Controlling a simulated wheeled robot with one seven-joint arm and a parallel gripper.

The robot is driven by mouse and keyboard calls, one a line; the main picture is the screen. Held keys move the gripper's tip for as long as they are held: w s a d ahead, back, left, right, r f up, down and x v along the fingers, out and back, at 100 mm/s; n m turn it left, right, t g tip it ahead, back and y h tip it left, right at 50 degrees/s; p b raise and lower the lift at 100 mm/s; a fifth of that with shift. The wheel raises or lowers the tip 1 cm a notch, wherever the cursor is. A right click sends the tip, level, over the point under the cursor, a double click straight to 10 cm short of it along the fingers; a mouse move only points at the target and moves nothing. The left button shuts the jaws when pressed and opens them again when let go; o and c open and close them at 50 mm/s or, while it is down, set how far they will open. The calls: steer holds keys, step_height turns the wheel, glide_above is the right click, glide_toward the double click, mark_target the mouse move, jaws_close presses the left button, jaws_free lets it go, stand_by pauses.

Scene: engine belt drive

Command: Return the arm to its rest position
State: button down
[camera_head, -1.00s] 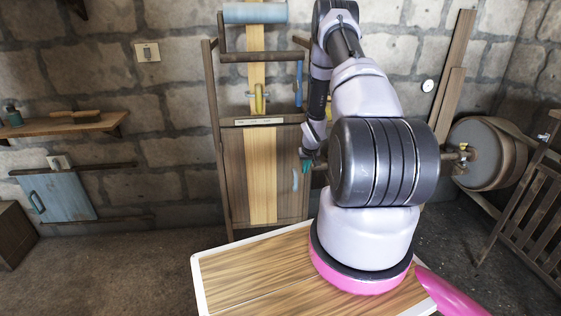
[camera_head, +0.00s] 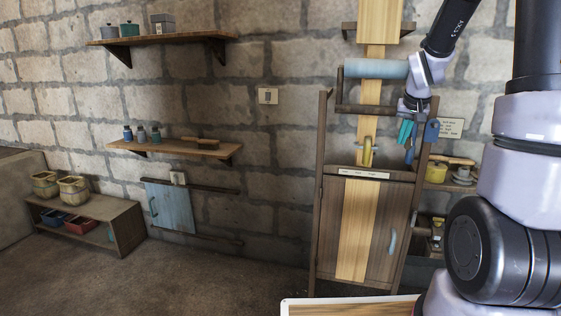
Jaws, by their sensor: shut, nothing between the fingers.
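My arm comes in from the right edge and reaches over to the wooden belt-drive stand (camera_head: 322,200). My gripper (camera_head: 404,138) hangs with its teal fingers pointing down, in front of the stand's right side. The fingers look shut, with nothing visible between them. A blue part (camera_head: 410,154) shows just below the fingers; I cannot tell whether they touch it. The pale blue roller (camera_head: 375,68) lies across the top of the stand, left of my gripper. The yellow handle (camera_head: 367,152) stands upright on the ledge, left of the fingers.
A cabinet door (camera_head: 357,228) with a pale blue handle closes the stand's lower part. Shelves (camera_head: 165,38) and a blue wall panel (camera_head: 170,206) are on the left wall. Small items and a shelf (camera_head: 452,185) lie right of the stand. The floor left of the stand is clear.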

steer(key=s+a+r+y, duration=0.1)
steer(key=s+a+r, duration=0.6)
steer(key=s+r, duration=0.3)
steer(key=s, duration=0.3)
steer(key=shift+r+t, duration=0.3)
steer(key=shift+t, duration=0.1)
steer(key=c, duration=1.5)
jaws_free()
steer(key=shift+t+y, duration=0.3)
steer(key=shift+y, duration=0.6)
steer(key=s+a+r, duration=0.1)
steer(key=s, duration=0.3)
steer(key=s+a+r, duration=0.1)
steer(key=s+a, duration=0.1)
steer(key=s, duration=0.2)
steer(key=s+a, duration=0.2)
steer(key=s, duration=0.2)
steer(key=shift+s+r, duration=0.2)
steer(key=shift+r, duration=0.2)
steer(key=shift+c, duration=0.2)
steer(key=o, duration=0.8)
steer(key=shift+s+a, duration=0.2)
steer(key=shift+s, duration=0.15)
steer(key=shift+c, duration=0.2)
